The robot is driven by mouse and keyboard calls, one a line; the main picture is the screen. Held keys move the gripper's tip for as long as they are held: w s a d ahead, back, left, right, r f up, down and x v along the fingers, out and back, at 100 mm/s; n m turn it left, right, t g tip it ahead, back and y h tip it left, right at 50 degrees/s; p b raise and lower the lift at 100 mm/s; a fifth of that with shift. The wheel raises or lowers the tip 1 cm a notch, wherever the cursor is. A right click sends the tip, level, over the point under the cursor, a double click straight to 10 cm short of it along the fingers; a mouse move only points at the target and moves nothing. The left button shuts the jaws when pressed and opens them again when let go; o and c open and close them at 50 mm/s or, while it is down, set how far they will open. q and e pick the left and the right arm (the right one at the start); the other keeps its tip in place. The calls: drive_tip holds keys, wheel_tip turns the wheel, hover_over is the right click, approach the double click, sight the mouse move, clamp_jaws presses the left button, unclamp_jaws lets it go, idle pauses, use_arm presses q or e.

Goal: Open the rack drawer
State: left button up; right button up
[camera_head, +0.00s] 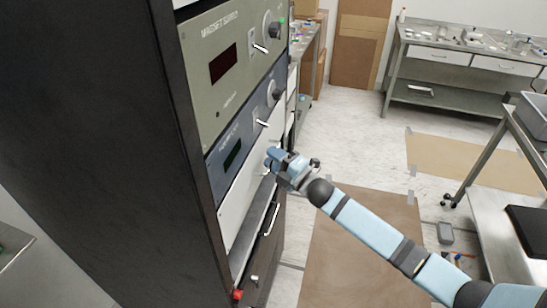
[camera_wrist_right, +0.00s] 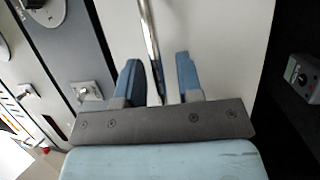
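The tall black rack (camera_head: 110,130) stands at the left in the head view, its front facing right. A white drawer front (camera_head: 238,205) sits below the two instrument panels. My right gripper (camera_head: 272,157) is at this white front, reaching in from the right. In the right wrist view, the gripper's two blue fingers (camera_wrist_right: 158,78) are apart. A thin metal bar handle (camera_wrist_right: 149,30) on the white front runs in between them, with a gap visible to the right finger. Contact with the left finger cannot be told. The drawer looks closed. My left gripper is out of view.
A beige instrument panel (camera_head: 215,100) and a blue-grey one (camera_head: 225,150) with knobs lie above. A dark lower front (camera_head: 262,245) has its own handle. A metal table (camera_head: 455,55) stands at the back, a cart (camera_head: 500,215) at right.

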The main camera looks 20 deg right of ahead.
drive_tip(key=shift+c, duration=0.2)
clamp_jaws()
drive_tip(key=shift+s+d, duration=0.1)
drive_tip(key=shift+d, duration=0.05)
drive_tip(key=s+d, duration=0.6)
drive_tip(key=d, duration=0.4)
drive_tip(key=s+d, duration=0.7)
drive_tip(key=d, duration=0.2)
drive_tip(key=shift+s+d, duration=0.15)
drive_tip(key=shift+d, duration=0.2)
drive_tip(key=shift+o, duration=0.2)
unclamp_jaws()
